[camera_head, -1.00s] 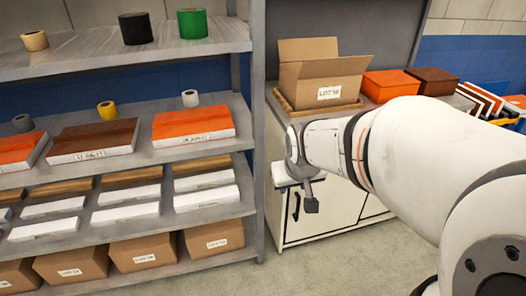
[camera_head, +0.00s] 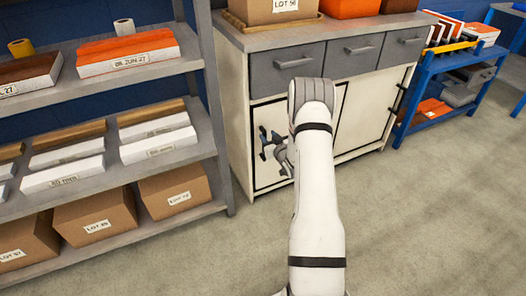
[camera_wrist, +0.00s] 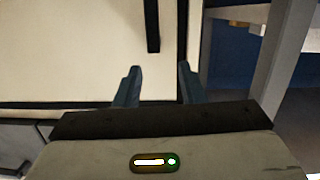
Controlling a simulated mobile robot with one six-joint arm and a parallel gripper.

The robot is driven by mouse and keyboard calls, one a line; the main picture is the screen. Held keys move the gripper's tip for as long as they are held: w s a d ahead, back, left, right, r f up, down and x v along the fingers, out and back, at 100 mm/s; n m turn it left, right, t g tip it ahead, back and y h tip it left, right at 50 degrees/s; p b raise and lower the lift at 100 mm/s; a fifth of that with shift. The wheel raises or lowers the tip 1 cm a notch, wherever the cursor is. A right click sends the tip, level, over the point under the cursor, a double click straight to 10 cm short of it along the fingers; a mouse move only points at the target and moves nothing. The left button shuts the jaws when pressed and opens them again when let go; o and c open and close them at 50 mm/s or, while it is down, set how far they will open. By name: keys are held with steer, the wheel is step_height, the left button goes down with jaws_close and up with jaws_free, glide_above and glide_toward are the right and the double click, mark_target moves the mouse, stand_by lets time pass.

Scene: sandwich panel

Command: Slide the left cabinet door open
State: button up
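The left cabinet door (camera_head: 268,174) is a cream panel with a dark frame under the grey drawers. It looks closed. My gripper (camera_head: 270,140) is in front of its left part in the head view, partly behind my own arm. In the wrist view my gripper (camera_wrist: 158,82) has its two dark fingers spread, with nothing between them. The door (camera_wrist: 75,45) fills the left of that view. Its black bar handle (camera_wrist: 152,28) lies ahead of the fingertips, in line with the gap, and appears apart from them. In the head view I cannot make out the handle.
A grey shelving rack (camera_head: 215,120) with boxes stands close to the left of the cabinet. Grey drawers (camera_head: 280,70) are above the door. The right cabinet door (camera_head: 375,105) is beside it. A blue cart (camera_head: 440,95) stands farther right. The floor (camera_head: 420,220) in front is clear.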

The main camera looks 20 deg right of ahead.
step_height(320, 180, down, 7)
steer(key=s+d+t+b, duration=0.1)
steer(key=b, duration=0.1)
steer(key=w+b, duration=0.1)
steer(key=w, duration=0.6)
steer(key=shift+a+r+t+y, duration=0.2)
steer(key=shift+t+y, duration=0.1)
steer(key=shift+w, duration=0.1)
jaws_close()
